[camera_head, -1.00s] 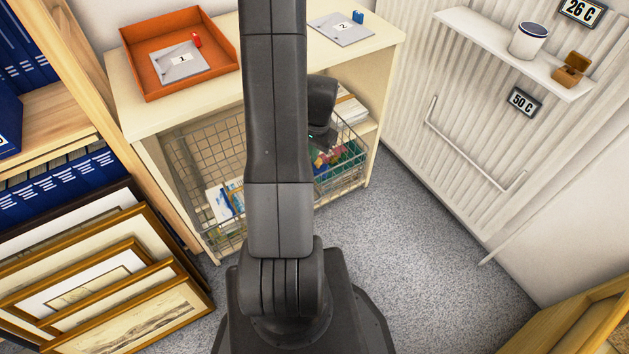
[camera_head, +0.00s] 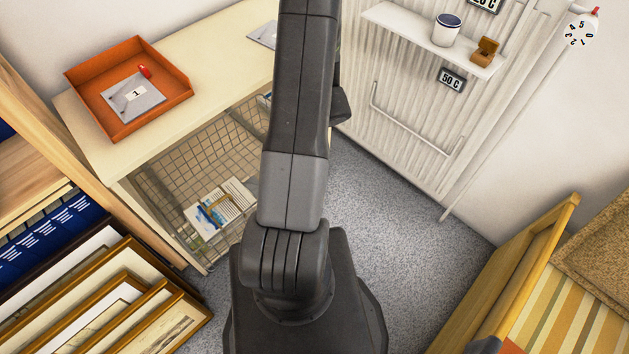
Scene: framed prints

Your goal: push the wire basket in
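The wire basket (camera_head: 168,190) is in the opening under the cream cabinet top (camera_head: 215,70), left of and partly behind my arm. Papers or booklets (camera_head: 222,203) lie in it. Its right part is hidden behind my arm. My arm rises through the middle of the view. A dark part of its far end shows at the right edge of the arm, but the gripper fingers are hidden, so I cannot tell their state or whether they touch the basket.
An orange tray (camera_head: 170,108) with a card marked 1 stands on the cabinet. Framed prints (camera_head: 120,305) lean at lower left. A white ribbed panel with a shelf (camera_head: 400,25) and rail stands behind. A wooden-framed piece (camera_head: 520,270) is at right. Grey carpet (camera_head: 390,215) is clear between.

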